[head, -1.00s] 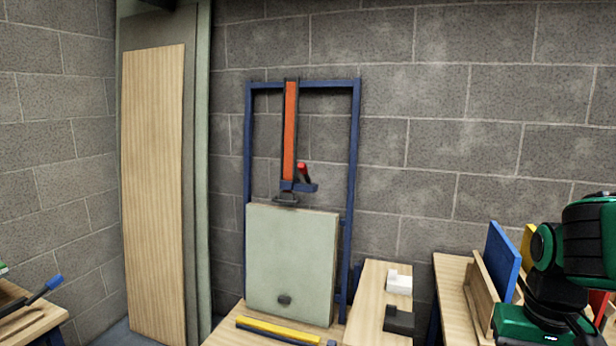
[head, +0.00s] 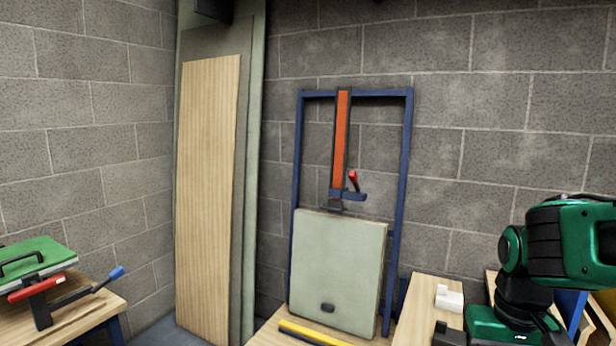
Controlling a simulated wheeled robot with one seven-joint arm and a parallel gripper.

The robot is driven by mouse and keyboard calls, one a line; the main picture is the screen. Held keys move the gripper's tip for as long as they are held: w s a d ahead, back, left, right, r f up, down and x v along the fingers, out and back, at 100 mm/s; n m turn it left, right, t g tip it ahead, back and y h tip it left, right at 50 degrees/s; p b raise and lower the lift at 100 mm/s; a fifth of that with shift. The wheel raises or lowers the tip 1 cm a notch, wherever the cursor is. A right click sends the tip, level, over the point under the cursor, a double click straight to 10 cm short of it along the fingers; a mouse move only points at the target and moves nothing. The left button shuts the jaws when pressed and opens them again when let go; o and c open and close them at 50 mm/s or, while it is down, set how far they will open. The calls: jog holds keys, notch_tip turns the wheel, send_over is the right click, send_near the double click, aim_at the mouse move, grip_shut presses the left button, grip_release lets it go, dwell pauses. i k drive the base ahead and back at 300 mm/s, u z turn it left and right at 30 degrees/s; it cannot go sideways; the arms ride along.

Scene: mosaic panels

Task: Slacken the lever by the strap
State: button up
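A small red lever (head: 352,180) sits on the dark blue jaw (head: 347,195) of an upright clamp, seen in the head view. An orange strap-like bar (head: 342,130) with dark edges rises just left of the lever. The clamp's dark foot is at the top edge of a pale green panel (head: 338,265), which stands upright within a blue frame (head: 407,150). The lever tilts up and to the left. My gripper is not in view; only green and black parts of my arm show at the right, apart from the clamp.
At lower left, a bench (head: 95,308) holds a green-topped item (head: 40,257) and a tool with red part and blue-tipped handle (head: 116,273). A yellow bar (head: 312,333) lies before the panel. A white block (head: 449,298) sits right. Tall wooden boards (head: 208,200) lean left.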

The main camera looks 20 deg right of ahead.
aim_at(353, 177)
jog(key=u, duration=0.15)
jog(key=i, duration=1.45)
jog(key=z, duration=0.45)
